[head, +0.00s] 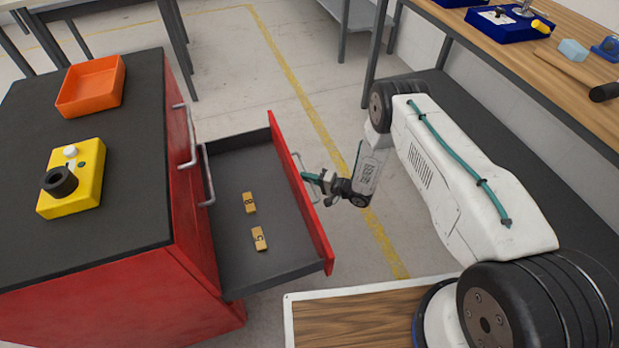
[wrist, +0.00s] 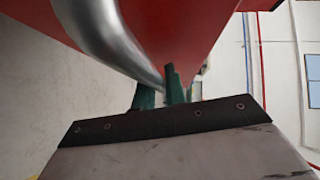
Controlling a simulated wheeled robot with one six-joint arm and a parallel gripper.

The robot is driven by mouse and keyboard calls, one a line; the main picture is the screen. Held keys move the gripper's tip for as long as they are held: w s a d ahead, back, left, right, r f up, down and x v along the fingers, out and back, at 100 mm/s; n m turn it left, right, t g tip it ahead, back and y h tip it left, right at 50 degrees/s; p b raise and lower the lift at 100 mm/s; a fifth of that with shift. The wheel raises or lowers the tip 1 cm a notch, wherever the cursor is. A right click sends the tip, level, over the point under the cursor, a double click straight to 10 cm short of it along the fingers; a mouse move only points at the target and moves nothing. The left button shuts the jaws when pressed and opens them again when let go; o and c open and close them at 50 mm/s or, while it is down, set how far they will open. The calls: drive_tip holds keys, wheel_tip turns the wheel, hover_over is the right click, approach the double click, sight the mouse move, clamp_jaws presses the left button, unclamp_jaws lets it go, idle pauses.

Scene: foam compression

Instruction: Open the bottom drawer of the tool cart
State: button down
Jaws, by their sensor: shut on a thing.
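The red tool cart (head: 120,295) stands at the left of the head view with a dark top. Its lowest visible drawer (head: 235,270) is pulled well out, below two shut drawers with silver handles. The open drawer's red front also fills the upper part of the wrist view (wrist: 180,25). My gripper (head: 314,178) is at the outer side of that front, its teal fingers shut on the silver drawer handle (head: 306,190). The wrist view shows the curved handle (wrist: 95,35) running to the fingers (wrist: 160,92). The exact contact is partly hidden.
Two small yellow blocks (head: 249,202) (head: 259,238) lie in the open drawer. An orange tray (head: 91,86) and a yellow box with a black knob (head: 74,178) sit on the cart. A wooden workbench (head: 540,55) is at the right. Floor beyond the drawer is clear.

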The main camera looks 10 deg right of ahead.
drive_tip(key=shift+w, duration=0.1)
drive_tip(key=c, duration=1.5)
unclamp_jaws()
drive_tip(key=shift+o, duration=0.2)
drive_tip(key=v, duration=0.8)
drive_tip(key=shift+f, duration=0.1)
